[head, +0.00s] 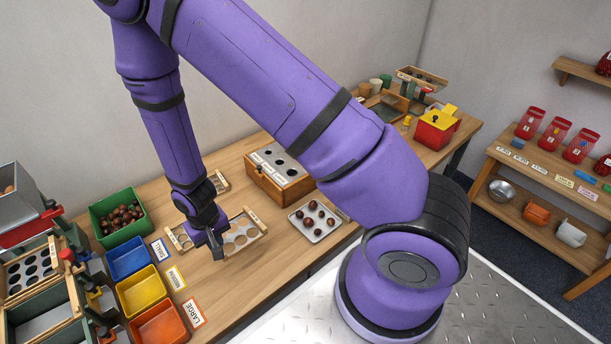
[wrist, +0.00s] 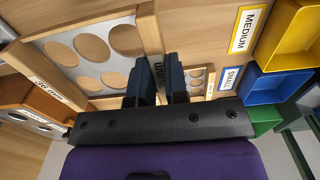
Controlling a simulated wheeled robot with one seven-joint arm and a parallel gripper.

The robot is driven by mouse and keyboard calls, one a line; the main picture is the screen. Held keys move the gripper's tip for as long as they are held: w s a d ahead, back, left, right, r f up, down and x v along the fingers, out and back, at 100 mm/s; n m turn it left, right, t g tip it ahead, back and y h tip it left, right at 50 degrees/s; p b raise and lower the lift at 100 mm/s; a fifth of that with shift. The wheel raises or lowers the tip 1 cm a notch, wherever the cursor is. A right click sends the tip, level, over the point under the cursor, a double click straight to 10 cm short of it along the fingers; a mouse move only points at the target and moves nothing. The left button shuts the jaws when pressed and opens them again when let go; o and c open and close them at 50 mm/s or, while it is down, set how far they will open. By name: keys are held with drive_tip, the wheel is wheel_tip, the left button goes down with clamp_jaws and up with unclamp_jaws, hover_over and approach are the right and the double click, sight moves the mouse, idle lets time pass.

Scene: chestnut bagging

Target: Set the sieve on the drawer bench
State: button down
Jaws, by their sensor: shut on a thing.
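The sieve (head: 240,234) is a pale wooden frame around a metal plate with large round holes. It is at the middle left of the head view and fills the upper left of the wrist view (wrist: 88,22). My gripper (head: 214,247) is shut on the frame's side rail, which shows between the fingers in the wrist view (wrist: 154,85). I cannot tell whether the sieve touches the table. A wooden box with a drawer knob and a holed top (head: 286,186), possibly the drawer bench, stands behind it to the right.
A metal tray of chestnuts (head: 336,226) lies right of the sieve. Blue (head: 130,262), yellow (head: 143,291) and orange (head: 160,325) bins and a green chestnut crate (head: 102,222) stand left. A small-holed sieve (head: 219,180) lies behind my gripper. A stand with a holed plate (head: 12,272) is far left.

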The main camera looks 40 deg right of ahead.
sight(230, 235)
drive_tip(key=s+f, duration=0.1)
drive_tip(key=s, duration=0.2)
drive_tip(key=s+a+f, duration=0.1)
drive_tip(key=s, duration=0.3)
drive_tip(key=s+f, duration=0.1)
drive_tip(key=s, duration=0.3)
drive_tip(key=shift+s+a+f, duration=0.2)
drive_tip(key=shift+s+a, duration=0.05)
drive_tip(key=shift+a, duration=0.15)
drive_tip(key=w+d, duration=0.2)
drive_tip(key=w, duration=0.2)
drive_tip(key=w+d+f, duration=0.1)
drive_tip(key=w+d, duration=0.1)
drive_tip(key=w, duration=0.3)
drive_tip(key=w+d, duration=0.3)
drive_tip(key=w, duration=0.1)
drive_tip(key=shift+w+f, duration=0.2)
drive_tip(key=shift+w, duration=0.1)
drive_tip(key=shift+w+d+f, duration=0.1)
drive_tip(key=shift+w+f, duration=0.1)
drive_tip(key=shift+f, duration=0.7)
drive_tip(key=shift+w+d+f, duration=0.1)
drive_tip(key=shift+w+f, duration=0.05)
drive_tip(key=shift+f, duration=0.75)
drive_tip(key=c, duration=1.1)
unclamp_jaws()
drive_tip(key=shift+f, duration=0.1)
